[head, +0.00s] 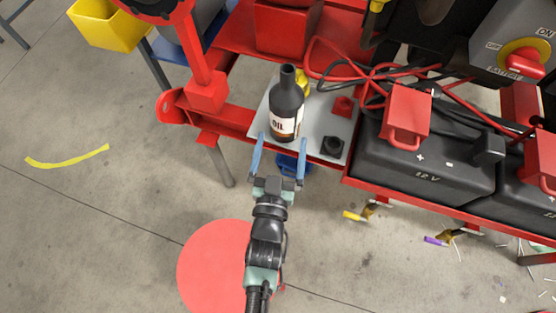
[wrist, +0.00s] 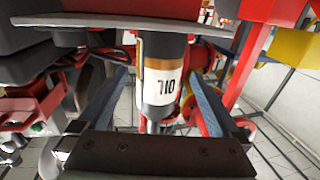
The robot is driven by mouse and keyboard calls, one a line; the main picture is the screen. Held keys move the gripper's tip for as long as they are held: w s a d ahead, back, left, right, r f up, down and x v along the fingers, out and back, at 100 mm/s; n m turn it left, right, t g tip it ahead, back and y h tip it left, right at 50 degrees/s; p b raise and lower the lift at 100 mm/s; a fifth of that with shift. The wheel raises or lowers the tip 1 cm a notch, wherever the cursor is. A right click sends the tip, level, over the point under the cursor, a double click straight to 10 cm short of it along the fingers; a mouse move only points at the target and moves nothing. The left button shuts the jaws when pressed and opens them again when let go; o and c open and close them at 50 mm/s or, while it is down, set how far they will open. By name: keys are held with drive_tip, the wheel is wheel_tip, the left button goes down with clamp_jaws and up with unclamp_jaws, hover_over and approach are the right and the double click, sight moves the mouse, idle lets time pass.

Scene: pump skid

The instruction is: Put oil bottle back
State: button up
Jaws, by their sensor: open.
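The dark oil bottle (head: 287,103), with a white label reading OIL, stands upright on a light grey plate (head: 316,133) at the red skid's edge. In the wrist view the bottle (wrist: 162,82) appears upside down, centred between my blue fingers. My gripper (head: 282,140) is open and empty at the near side of the bottle. The fingertips lie to the left and right of its lower part, with gaps on both sides in the wrist view (wrist: 160,85). I cannot tell how far the fingers reach around it.
A small black object (head: 333,147) and a red piece (head: 343,106) are on the plate right of the bottle. Black batteries (head: 420,165) and cables stand further right. A red upright (head: 199,65) rises at the left. Open floor lies left of the skid.

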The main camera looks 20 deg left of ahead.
drive_tip(key=s, duration=0.2)
drive_tip(key=s+d, duration=0.1)
drive_tip(key=s, duration=0.1)
drive_tip(key=shift+s, duration=0.4)
drive_tip(key=shift+s, duration=0.1)
